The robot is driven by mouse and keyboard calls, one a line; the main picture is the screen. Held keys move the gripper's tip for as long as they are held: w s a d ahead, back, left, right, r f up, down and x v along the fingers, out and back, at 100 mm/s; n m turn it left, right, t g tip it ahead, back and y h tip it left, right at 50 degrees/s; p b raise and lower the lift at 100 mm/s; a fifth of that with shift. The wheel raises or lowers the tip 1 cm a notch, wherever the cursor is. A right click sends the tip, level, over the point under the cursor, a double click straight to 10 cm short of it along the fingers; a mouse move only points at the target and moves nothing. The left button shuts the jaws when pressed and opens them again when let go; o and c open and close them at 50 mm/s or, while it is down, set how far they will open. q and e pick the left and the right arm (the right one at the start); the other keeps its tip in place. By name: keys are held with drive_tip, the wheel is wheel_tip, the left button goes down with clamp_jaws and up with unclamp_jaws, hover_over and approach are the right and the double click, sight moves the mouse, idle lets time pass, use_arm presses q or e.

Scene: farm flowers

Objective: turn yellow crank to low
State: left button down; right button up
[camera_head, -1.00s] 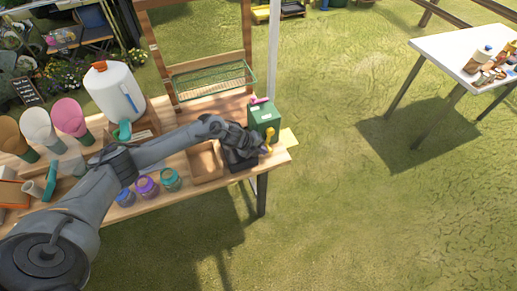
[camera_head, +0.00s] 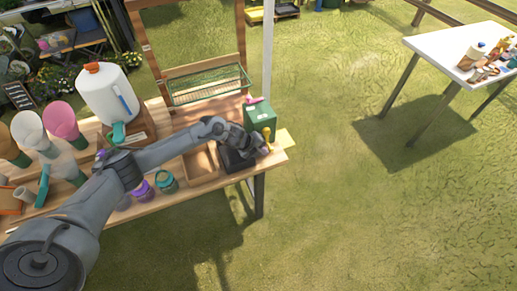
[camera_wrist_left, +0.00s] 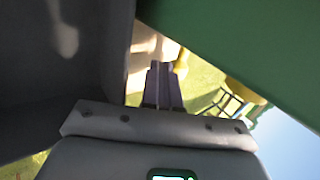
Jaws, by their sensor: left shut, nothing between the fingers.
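The yellow crank (camera_head: 267,134) sits on the right side of the green box (camera_head: 259,115) at the right end of the wooden table. My left gripper (camera_head: 261,149) is shut and empty, right beside the crank at the front of the box. In the left wrist view, my shut fingers (camera_wrist_left: 162,86) point forward close to yellow parts of the crank (camera_wrist_left: 244,92), under the green box (camera_wrist_left: 245,45). I cannot tell whether the fingers touch the crank. Any low marking is not readable. My right gripper is not in view.
A wooden tray (camera_head: 200,181) and small jars (camera_head: 166,182) stand near my left arm. A white jug (camera_head: 107,95) stands behind it, with a green wire rack (camera_head: 207,84) at the back. A white table (camera_head: 440,46) stands far right. Open grass lies between.

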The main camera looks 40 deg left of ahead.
use_arm(q)
drive_tip(key=shift+s+f+v, duration=0.3)
drive_tip(key=shift+s+v, duration=0.1)
drive_tip(key=shift+v, duration=6.6)
drive_tip(key=b+x, duration=0.1)
drive_tip(key=x, duration=0.8)
drive_tip(key=shift+w+f, duration=0.15)
drive_tip(key=shift+f, duration=0.05)
drive_tip(key=w, duration=0.1)
drive_tip(key=w+d+f, duration=0.1)
drive_tip(key=shift+w, duration=0.3)
drive_tip(key=shift+w+d+f, duration=0.25)
drive_tip(key=shift+w, duration=0.15)
drive_tip(key=shift+b, duration=0.3)
